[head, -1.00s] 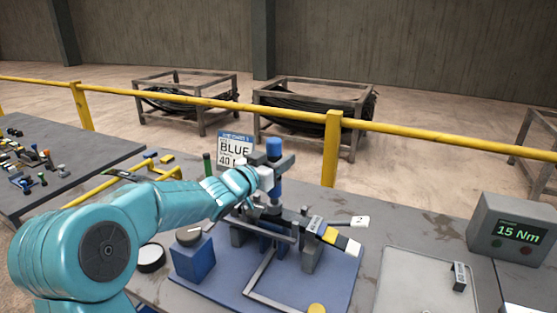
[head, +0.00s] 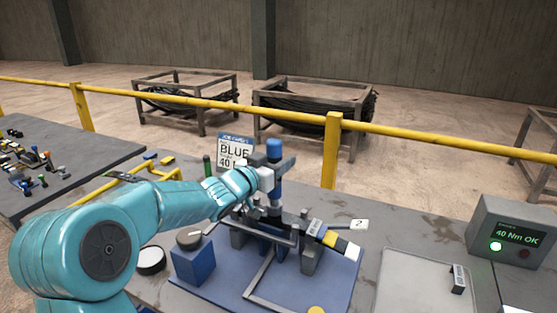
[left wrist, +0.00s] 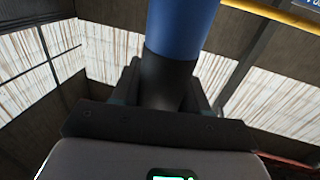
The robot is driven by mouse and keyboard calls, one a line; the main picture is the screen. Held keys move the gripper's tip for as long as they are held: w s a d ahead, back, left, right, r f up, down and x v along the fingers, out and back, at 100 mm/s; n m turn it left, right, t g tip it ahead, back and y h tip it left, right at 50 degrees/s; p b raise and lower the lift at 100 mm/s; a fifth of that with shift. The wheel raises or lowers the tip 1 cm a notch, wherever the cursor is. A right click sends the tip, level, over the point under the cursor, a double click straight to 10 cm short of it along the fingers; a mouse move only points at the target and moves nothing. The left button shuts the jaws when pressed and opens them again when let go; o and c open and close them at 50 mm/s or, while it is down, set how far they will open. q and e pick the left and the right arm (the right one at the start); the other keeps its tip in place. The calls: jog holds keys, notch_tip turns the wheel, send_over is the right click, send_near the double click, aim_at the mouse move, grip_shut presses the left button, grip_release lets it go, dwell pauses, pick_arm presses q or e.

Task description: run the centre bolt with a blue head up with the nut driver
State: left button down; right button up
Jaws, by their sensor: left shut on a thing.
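The nut driver (head: 274,150) has a blue upper part and a dark lower part. It stands upright over the middle of the fixture (head: 331,283). My left gripper (head: 276,174) is shut around its body. In the left wrist view the driver (left wrist: 180,30) rises between the dark fingers of my left gripper (left wrist: 165,92). The centre bolt and its blue head are hidden under the driver, so I cannot see how they meet. A torque display (head: 517,236) at the right reads "40 Nm OK" with a green light lit. My right gripper is not in view.
A job card (head: 233,150) behind the fixture reads "BLUE 40". A blue box with a dark knob (head: 192,258) stands left of the driver. A grey tray (head: 405,285) lies at the right. A yellow rail (head: 430,136) runs behind the bench.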

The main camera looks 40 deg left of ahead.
aim_at(278, 150)
pick_arm(q)
notch_tip(278, 150, up, 3)
jog(key=shift+s+r+p, duration=0.1)
jog(key=shift+p, duration=0.7)
jog(key=shift+r+p, duration=1.5)
jog(key=shift+r, duration=0.2)
jog(key=shift+f, duration=0.1)
